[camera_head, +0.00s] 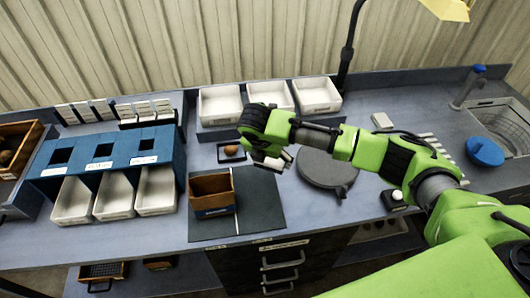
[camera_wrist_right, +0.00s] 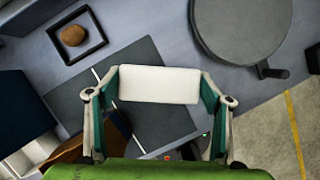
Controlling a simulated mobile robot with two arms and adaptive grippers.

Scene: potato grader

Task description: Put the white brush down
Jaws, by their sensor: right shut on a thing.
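My right gripper (camera_head: 270,160) reaches in from the right, over the counter behind the dark mat. In the right wrist view its fingers (camera_wrist_right: 160,90) are shut on the white brush (camera_wrist_right: 158,84), a pale rectangular block held crosswise between the fingertips. The brush appears held above the counter and mat (camera_head: 262,208). My left gripper is in neither view.
A small black tray (camera_wrist_right: 103,42) holds a brown potato (camera_wrist_right: 73,35). A brown box (camera_head: 212,203) stands on the mat. A round grey plate (camera_head: 326,170) lies to the right. White bins (camera_head: 220,105) line the back; a blue rack (camera_head: 105,150) stands left.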

